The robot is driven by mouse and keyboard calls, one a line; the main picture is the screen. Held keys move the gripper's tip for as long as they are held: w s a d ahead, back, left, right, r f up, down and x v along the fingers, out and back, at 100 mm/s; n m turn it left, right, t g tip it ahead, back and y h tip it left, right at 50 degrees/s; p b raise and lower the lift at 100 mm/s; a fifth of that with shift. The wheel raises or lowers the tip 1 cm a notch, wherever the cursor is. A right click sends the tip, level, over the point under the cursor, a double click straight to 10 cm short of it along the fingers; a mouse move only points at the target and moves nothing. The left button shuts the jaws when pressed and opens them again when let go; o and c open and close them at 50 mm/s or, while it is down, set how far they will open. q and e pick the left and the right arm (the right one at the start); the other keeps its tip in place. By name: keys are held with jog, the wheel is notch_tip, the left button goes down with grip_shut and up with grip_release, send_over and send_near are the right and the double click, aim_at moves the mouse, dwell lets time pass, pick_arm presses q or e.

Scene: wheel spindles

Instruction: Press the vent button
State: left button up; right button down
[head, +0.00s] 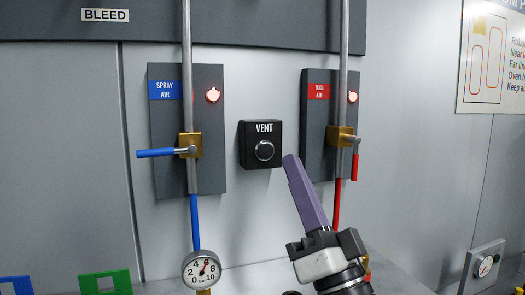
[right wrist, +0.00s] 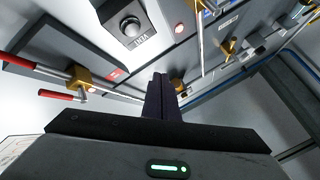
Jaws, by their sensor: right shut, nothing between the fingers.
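The vent button (head: 264,150) is a round dark button with a pale ring on a black box labelled VENT (head: 262,128), fixed to the grey wall between two valve panels. It also shows in the right wrist view, near the top (right wrist: 131,27). My right gripper (head: 290,160) has purple fingers that are shut and empty. Its tips appear just right of the VENT box in the head view; whether they touch anything cannot be told. In the right wrist view the fingers (right wrist: 159,82) point up, below and right of the box. My left gripper is not in view.
The spray air panel (head: 211,140) has a blue-handled valve (head: 158,153) and a lit red lamp. The red-labelled panel (head: 316,125) has a red-handled valve (head: 355,165) close to my right gripper. A gauge (head: 201,270) stands below left. Bare wall lies under the VENT box.

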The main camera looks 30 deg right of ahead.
jog(key=w+d+b, duration=0.1)
jog(key=w+d, duration=0.1)
jog(key=w, duration=0.6)
jog(key=shift+w, duration=0.35)
jog(key=shift+w, duration=0.15)
dwell(1.8)
jog(key=shift+w+d, duration=0.15)
jog(key=shift+w, duration=0.1)
jog(key=shift+w, duration=0.35)
dwell(0.6)
jog(key=shift+s, duration=0.15)
jog(key=shift+s+f, duration=0.1)
jog(key=shift+s, duration=0.5)
jog(key=shift+s+a+p, duration=0.15)
jog(key=shift+s+a, duration=0.1)
jog(key=shift+s, duration=0.55)
jog(key=shift+s+a+p, duration=0.1)
jog(key=shift+s+a, duration=0.1)
jog(key=shift+s, duration=0.65)
jog(key=shift+s+a+p, duration=0.15)
jog(key=shift+s+a, duration=0.1)
jog(key=shift+s, duration=0.55)
